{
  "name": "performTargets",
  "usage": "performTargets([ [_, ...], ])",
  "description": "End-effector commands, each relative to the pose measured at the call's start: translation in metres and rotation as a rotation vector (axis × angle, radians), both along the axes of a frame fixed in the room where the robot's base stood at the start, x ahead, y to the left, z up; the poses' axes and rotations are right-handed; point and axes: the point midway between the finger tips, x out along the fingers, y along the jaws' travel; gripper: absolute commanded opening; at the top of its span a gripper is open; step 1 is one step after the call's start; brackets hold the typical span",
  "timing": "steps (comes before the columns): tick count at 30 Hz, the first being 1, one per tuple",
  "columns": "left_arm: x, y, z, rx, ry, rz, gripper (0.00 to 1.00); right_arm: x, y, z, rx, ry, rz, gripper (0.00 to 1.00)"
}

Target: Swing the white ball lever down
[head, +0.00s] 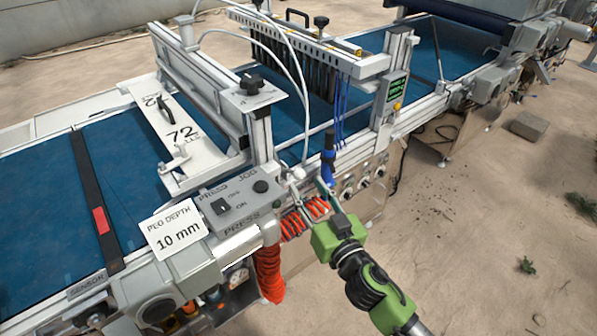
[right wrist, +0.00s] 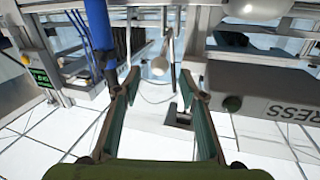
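In the head view a small whitish knob (head: 297,172) beside the press box looks like the same ball. My right gripper (head: 307,188) is near it at the machine's front side. My left gripper is not in view.
A blue cylinder with a black top (head: 328,165) stands close by my right gripper. The grey press box (head: 238,205) is to its left, with a red coiled hose (head: 268,270) below. The peg depth card (head: 174,228) is further left. Sandy ground at the right is mostly clear.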

Motion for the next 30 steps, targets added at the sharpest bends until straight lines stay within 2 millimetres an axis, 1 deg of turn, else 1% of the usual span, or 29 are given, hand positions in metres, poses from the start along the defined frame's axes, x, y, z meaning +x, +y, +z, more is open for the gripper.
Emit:
performTargets([
  [1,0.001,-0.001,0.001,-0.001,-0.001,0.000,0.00,0.011,0.004,0.002,-0.001,-0.003,0.000,0.38],
  [3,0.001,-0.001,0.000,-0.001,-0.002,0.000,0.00,0.023,0.008,0.001,-0.001,-0.003,0.000,0.38],
  [6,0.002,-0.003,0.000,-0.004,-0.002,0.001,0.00,0.038,0.012,0.001,-0.002,-0.003,-0.001,0.38],
  [10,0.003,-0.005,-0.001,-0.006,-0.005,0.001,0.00,0.052,0.017,0.000,-0.001,-0.001,-0.001,0.38],
  [15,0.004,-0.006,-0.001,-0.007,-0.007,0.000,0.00,0.060,0.020,0.000,0.000,0.000,-0.001,0.38],
  [23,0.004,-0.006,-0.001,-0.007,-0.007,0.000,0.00,0.060,0.020,0.000,0.000,0.001,-0.001,0.38],
  [26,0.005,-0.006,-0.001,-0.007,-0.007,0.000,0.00,0.060,0.020,0.000,0.000,0.001,-0.001,0.15],
  [27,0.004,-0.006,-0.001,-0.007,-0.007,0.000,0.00,0.060,0.020,0.000,0.000,0.001,-0.001,0.04],
  [28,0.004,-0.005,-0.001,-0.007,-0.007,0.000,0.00,0.060,0.020,0.000,0.000,0.001,-0.001,0.00],
  [30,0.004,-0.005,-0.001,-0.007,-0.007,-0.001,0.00,0.060,0.020,0.000,0.000,0.001,-0.001,0.00],
])
